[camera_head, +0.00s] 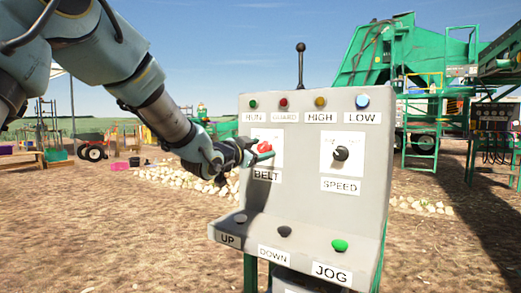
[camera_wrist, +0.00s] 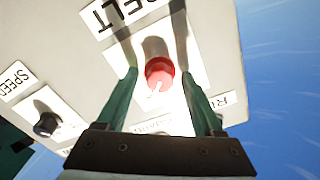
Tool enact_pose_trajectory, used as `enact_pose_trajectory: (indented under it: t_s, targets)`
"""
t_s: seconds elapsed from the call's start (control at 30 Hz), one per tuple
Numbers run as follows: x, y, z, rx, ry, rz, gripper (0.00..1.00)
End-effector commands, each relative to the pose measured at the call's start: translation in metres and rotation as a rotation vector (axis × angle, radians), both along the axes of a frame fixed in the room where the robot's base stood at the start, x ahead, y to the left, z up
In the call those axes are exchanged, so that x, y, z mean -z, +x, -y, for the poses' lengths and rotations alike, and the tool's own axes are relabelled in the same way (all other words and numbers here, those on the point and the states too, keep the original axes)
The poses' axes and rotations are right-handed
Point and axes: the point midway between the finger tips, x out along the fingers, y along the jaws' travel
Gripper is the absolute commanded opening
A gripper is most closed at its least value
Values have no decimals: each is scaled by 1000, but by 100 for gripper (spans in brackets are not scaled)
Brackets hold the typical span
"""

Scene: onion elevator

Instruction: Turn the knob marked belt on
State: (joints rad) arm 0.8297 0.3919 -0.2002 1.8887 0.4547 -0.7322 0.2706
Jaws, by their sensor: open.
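The red belt knob (camera_head: 264,147) sits on a white plate above the label BELT (camera_head: 266,175) on the grey control panel (camera_head: 300,195). In the wrist view the red knob (camera_wrist: 160,72) lies between the two fingers of my gripper (camera_wrist: 160,85), with a white pointer mark on its face. My gripper (camera_head: 256,153) is open, its fingers to either side of the knob with gaps between. Whether the fingertips touch the panel I cannot tell. The arm comes in from the upper left in the head view.
The black speed knob (camera_head: 341,153) is right of the belt knob. Indicator lamps (camera_head: 321,101) line the panel top, and a lever (camera_head: 300,65) rises behind. The buttons UP (camera_head: 240,218), DOWN (camera_head: 284,231) and JOG (camera_head: 339,245) are on the lower ledge. Green machinery (camera_head: 410,60) stands behind.

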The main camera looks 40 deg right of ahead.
Motion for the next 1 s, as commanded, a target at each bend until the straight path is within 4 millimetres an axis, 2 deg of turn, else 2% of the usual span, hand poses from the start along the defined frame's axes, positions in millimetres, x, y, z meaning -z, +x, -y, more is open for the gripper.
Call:
enact_pose_trajectory:
  t_s: [0.27, 0.7, 0.83, 1.0]
  targets:
    - [1, -2, -7, -1, 1, 0, 69]
    - [1, -22, -83, -1, 1, 1, 69]
    - [0, -25, -98, -1, 0, 0, 69]
    - [0, -28, -105, 0, 0, 0, 69]
